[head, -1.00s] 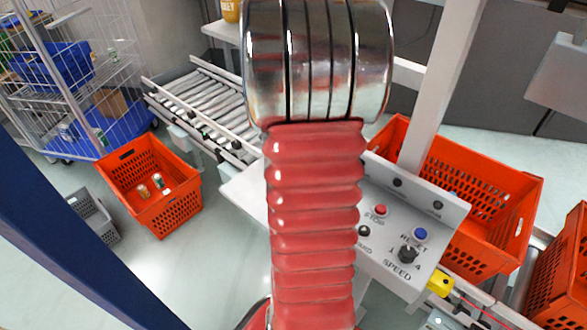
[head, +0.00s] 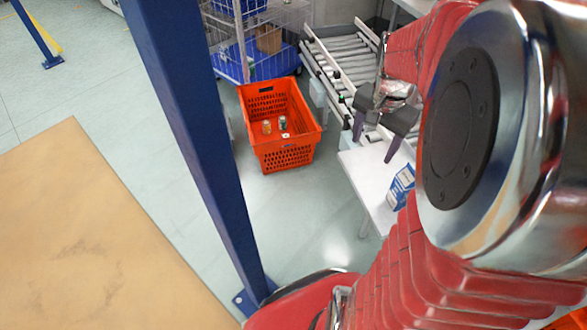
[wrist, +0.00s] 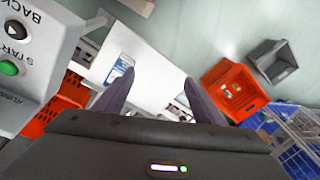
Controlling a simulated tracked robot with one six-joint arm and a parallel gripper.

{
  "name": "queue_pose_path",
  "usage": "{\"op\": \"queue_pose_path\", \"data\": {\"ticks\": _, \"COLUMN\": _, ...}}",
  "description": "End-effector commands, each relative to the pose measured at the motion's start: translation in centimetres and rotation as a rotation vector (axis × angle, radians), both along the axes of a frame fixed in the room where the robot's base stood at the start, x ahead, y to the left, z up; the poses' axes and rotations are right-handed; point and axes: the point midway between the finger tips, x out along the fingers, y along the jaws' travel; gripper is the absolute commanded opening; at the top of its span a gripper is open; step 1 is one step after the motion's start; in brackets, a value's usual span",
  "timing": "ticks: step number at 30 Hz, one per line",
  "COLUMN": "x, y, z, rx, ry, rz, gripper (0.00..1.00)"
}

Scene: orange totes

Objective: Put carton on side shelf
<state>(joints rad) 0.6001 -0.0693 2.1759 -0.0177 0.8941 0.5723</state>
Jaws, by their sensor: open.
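The blue-and-white carton (head: 401,186) rests on the white side shelf (head: 362,178), near the shelf's right part, partly hidden by my arm. In the wrist view the carton (wrist: 122,68) shows on the white shelf (wrist: 150,62), just beyond the left fingertip. My gripper (head: 377,141) is open and hangs above the shelf, up and left of the carton in the head view. In the wrist view the gap between my fingertips (wrist: 158,78) is empty, with the carton to its left side. I see no contact between fingers and carton.
An orange tote (head: 285,150) with two cans stands on the floor left of the shelf. A roller conveyor (head: 345,62) lies behind. A blue post (head: 195,125) stands at left. In the wrist view a control panel (wrist: 35,50) with buttons is close at left.

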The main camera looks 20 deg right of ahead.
Motion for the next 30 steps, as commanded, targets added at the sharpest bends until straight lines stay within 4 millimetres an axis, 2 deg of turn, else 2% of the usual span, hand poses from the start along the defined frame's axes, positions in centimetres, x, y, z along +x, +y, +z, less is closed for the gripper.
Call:
{"op": "queue_pose_path", "data": {"ticks": 1, "x": 0.3, "y": 1.7, "z": 0.9, "rx": -0.016, "ry": -0.016, "rz": 0.067, "gripper": 0.64}}
{"op": "queue_pose_path", "data": {"ticks": 8, "x": 0.6, "y": 8.6, "z": 3.8, "rx": -0.086, "ry": -0.078, "rz": 0.364, "gripper": 0.64}}
{"op": "queue_pose_path", "data": {"ticks": 18, "x": -1.4, "y": 17.8, "z": 6.7, "rx": -0.19, "ry": -0.181, "rz": 0.795, "gripper": 0.64}}
{"op": "queue_pose_path", "data": {"ticks": 24, "x": -3.5, "y": 22.0, "z": 7.6, "rx": -0.249, "ry": -0.243, "rz": 1.025, "gripper": 0.64}}
{"op": "queue_pose_path", "data": {"ticks": 30, "x": -4.5, "y": 23.6, "z": 7.8, "rx": -0.276, "ry": -0.272, "rz": 1.128, "gripper": 0.64}}
